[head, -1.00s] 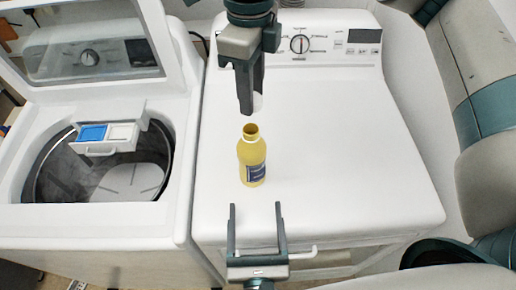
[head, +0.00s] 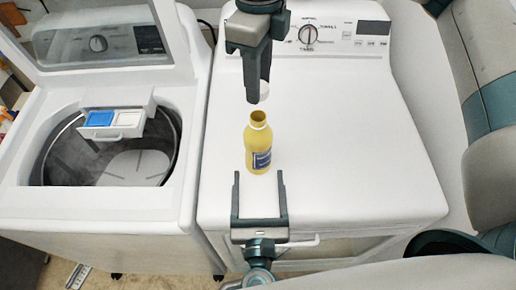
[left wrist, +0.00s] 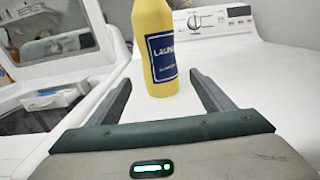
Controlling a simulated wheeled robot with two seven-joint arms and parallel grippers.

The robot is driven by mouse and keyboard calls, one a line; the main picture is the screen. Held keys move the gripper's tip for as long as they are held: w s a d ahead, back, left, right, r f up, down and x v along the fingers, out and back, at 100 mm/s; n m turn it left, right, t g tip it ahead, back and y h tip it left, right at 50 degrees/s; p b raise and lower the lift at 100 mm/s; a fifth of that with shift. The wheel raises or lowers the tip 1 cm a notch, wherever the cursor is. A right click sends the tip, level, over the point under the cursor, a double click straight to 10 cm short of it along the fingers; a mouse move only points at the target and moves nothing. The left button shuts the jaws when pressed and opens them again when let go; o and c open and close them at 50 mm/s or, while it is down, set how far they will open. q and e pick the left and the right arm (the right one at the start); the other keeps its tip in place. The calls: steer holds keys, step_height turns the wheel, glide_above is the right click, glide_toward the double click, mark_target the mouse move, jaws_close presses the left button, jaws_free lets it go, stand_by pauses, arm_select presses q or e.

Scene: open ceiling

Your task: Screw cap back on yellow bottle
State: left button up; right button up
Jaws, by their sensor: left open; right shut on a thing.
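The yellow bottle (head: 258,143) stands upright, its mouth open, on the white dryer top. It has a dark blue label, and it also shows in the left wrist view (left wrist: 156,45), where its top is cut off. My left gripper (head: 259,178) is open at the near side of the bottle, its fingers pointing towards it but not around it. In the left wrist view the left fingers (left wrist: 160,85) frame the bottle's base. My right gripper (head: 258,98) hangs above and behind the bottle, shut on the white cap (head: 264,91), which is partly hidden by the fingers.
The white dryer (head: 350,150) has free room right of the bottle and a control panel at the back. An open top-loading washer (head: 80,200) with its lid up stands to the left. A grey and teal padded shape (head: 490,110) is at the right.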

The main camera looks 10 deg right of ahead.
arm_select(q)
steer(key=x, duration=0.6)
steer(key=shift+w, duration=0.25)
steer(key=c, duration=1.6)
arm_select(e)
glide_toward(258, 135)
steer(key=shift+w+d+f, duration=0.15)
steer(key=shift+w+f, duration=0.1)
steer(key=shift+w, duration=0.3)
steer(key=shift+w+d+f, duration=0.15)
steer(key=shift+w+f, duration=0.1)
steer(key=shift+w, duration=0.25)
steer(key=shift+f, duration=0.15)
steer(key=shift+f, duration=0.75)
steer(key=shift+f, duration=0.55)
